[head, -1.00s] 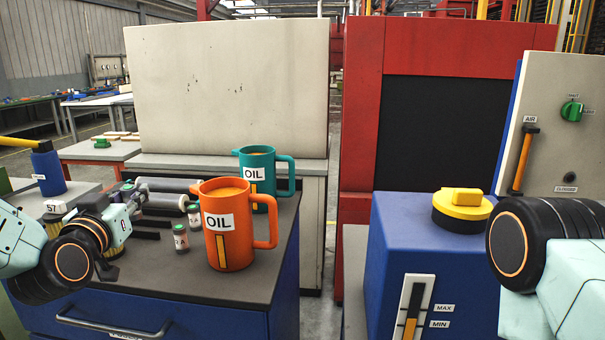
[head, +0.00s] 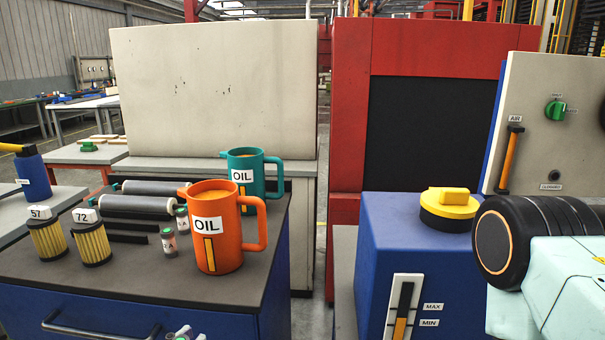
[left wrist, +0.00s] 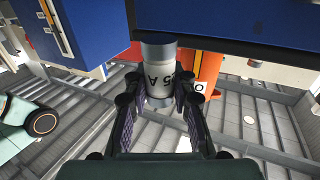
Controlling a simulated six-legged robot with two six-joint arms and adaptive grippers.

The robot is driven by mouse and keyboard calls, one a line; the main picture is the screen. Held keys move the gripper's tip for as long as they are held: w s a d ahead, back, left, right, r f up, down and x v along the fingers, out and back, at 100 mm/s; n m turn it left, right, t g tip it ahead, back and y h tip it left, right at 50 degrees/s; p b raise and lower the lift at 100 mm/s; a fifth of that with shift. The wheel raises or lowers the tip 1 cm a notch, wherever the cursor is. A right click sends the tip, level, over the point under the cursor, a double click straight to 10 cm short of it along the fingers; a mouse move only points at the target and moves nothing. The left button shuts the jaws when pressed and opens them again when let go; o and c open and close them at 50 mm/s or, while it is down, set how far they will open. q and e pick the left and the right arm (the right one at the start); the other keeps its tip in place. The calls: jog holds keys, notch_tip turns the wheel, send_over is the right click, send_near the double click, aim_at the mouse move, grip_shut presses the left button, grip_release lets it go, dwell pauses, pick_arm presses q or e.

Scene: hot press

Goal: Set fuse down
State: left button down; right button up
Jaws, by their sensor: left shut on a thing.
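A grey cylindrical fuse (left wrist: 158,52) with a "25 A" label is in my left gripper (left wrist: 158,92), seen in the left wrist view. The two dark fingers are shut on its sides. In the head view only a small pale piece of what looks like my left gripper (head: 182,333) shows at the bottom edge, in front of the blue drawer cabinet (head: 130,318). In the wrist view the fuse is just beside a blue surface (left wrist: 230,22); contact is unclear. My right gripper is out of view.
The dark cabinet top (head: 130,275) holds an orange oil jug (head: 215,225), a teal oil jug (head: 262,165), yellow filters labelled 57 (head: 47,240) and 72 (head: 91,245), grey rollers and a small cylinder (head: 169,243). A blue tank (head: 420,235) stands right, beyond a gap.

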pick_arm(q)
jog(key=shift+s+f, duration=0.55)
jog(key=shift+f, duration=0.3)
